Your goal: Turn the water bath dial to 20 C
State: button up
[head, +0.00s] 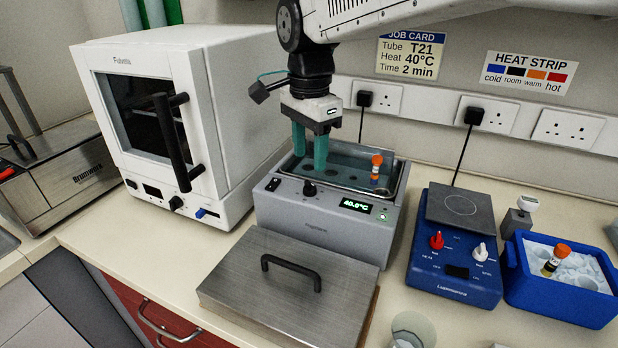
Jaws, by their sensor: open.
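The water bath (330,228) is a grey box with an open steel basin. An orange-capped tube (376,168) stands upright at the basin's right side.
The steel lid (285,290) with a black handle lies in front of the bath. A white oven (180,110) stands close on the left. A blue hotplate (455,265) and a blue ice box (560,290) with a tube are on the right.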

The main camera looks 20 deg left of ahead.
aim_at(310, 183)
notch_tip(310, 183, down, 7)
jog(key=shift+r, duration=0.2)
jog(key=c, duration=1)
